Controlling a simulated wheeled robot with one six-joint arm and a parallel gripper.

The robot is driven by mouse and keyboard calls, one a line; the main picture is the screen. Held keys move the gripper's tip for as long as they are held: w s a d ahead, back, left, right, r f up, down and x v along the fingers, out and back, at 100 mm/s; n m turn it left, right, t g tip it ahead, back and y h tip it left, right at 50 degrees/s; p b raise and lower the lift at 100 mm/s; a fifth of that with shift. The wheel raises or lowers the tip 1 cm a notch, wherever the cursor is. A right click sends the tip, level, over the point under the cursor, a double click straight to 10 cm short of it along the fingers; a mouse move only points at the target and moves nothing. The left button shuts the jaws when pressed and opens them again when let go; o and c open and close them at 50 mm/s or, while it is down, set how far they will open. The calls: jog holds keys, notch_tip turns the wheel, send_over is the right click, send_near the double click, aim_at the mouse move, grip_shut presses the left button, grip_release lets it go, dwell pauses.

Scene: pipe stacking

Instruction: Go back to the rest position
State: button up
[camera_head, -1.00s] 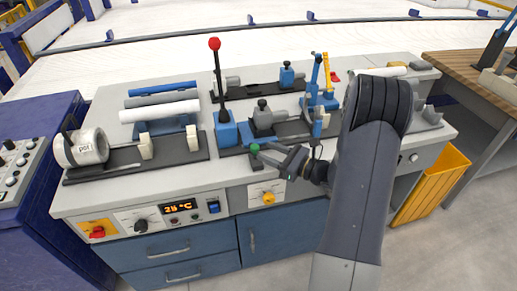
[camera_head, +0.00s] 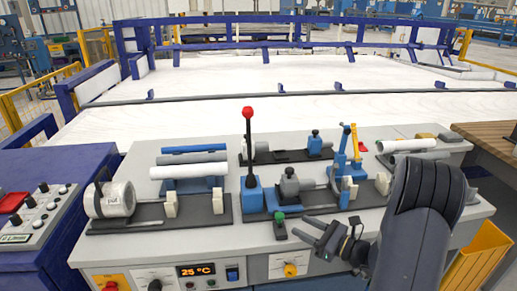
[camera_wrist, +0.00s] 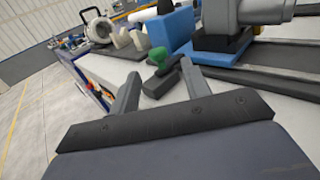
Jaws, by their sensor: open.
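My gripper (camera_head: 304,227) is open and empty. It hangs over the front edge of the workbench (camera_head: 250,239), just right of a green-topped knob (camera_head: 279,217). In the wrist view, the two fingers of my gripper (camera_wrist: 158,70) stand apart with nothing between them. The green knob (camera_wrist: 158,57) is beyond the fingertips there, apart from them. My arm reaches in from the lower right of the head view.
A red-balled lever (camera_head: 248,113) stands on a blue block behind the knob. White and blue pipes (camera_head: 190,171) lie on a rack at left. A roll (camera_head: 110,200) sits at the far left. A yellow bin (camera_head: 483,250) is at right.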

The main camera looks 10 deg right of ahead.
aim_at(280, 219)
jog(key=x, duration=0.9)
jog(key=shift+a+p, duration=0.1)
jog(key=shift+p, duration=0.3)
jog(key=shift+s+f+p, duration=0.1)
jog(key=shift+s+p, duration=0.2)
jog(key=shift+s, duration=0.7)
